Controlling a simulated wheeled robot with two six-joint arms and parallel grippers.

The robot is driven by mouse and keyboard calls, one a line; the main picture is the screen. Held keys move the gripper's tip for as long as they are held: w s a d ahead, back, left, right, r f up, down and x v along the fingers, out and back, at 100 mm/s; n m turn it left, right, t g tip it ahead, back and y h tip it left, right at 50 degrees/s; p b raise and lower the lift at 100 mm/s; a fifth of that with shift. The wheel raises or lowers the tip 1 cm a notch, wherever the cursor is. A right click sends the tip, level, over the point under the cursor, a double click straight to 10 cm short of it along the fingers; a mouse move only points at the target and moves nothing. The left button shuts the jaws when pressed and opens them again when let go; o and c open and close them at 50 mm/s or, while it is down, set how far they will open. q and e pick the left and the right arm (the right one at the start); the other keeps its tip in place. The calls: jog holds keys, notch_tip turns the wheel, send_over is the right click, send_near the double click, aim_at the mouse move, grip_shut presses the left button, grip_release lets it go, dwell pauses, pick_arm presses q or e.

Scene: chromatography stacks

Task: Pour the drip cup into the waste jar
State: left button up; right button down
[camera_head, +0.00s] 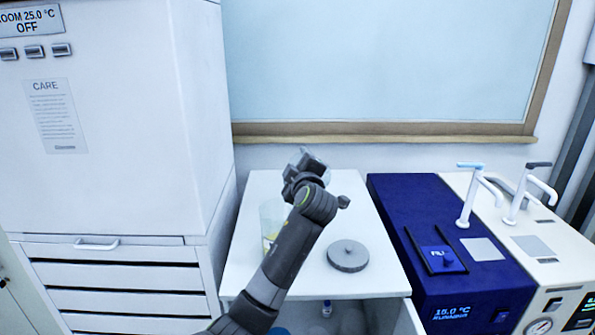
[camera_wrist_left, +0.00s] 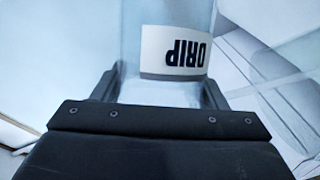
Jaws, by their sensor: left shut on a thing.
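My left gripper (camera_head: 304,163) is shut on the drip cup, a clear vessel (camera_wrist_left: 166,95) with a white label reading DRIP, upside down in the left wrist view. Its fingers lie on either side of the cup. In the head view the gripper and wrist hide most of the cup, so its tilt and contents cannot be told. A clear jar (camera_head: 270,217) with something yellowish low inside stands on the white cabinet top, just left of my forearm and partly behind it; it appears to be the waste jar. The gripper is above and behind it in the picture. My right gripper is out of view.
A round grey lid (camera_head: 348,256) lies on the white cabinet top (camera_head: 355,205), right of my forearm. A blue bath unit (camera_head: 400,215) and a cream unit with taps stand to the right. A tall white cabinet (camera_head: 120,130) stands at left.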

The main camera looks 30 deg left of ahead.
pick_arm(q)
jog(key=shift+b, duration=0.35)
jog(key=shift+n, duration=0.3)
jog(key=shift+s, duration=0.1)
jog(key=shift+s+a+n+t+b, duration=0.1)
jog(key=shift+n+t+b, duration=0.3)
jog(key=shift+b, duration=0.7)
jog(key=shift+s+f+n+y+b, duration=0.1)
jog(key=shift+n+y+b, duration=0.25)
jog(key=shift+b, duration=0.35)
jog(key=shift+s+a+n+b, duration=0.1)
jog(key=shift+n+b, duration=0.15)
jog(key=shift+b, duration=0.15)
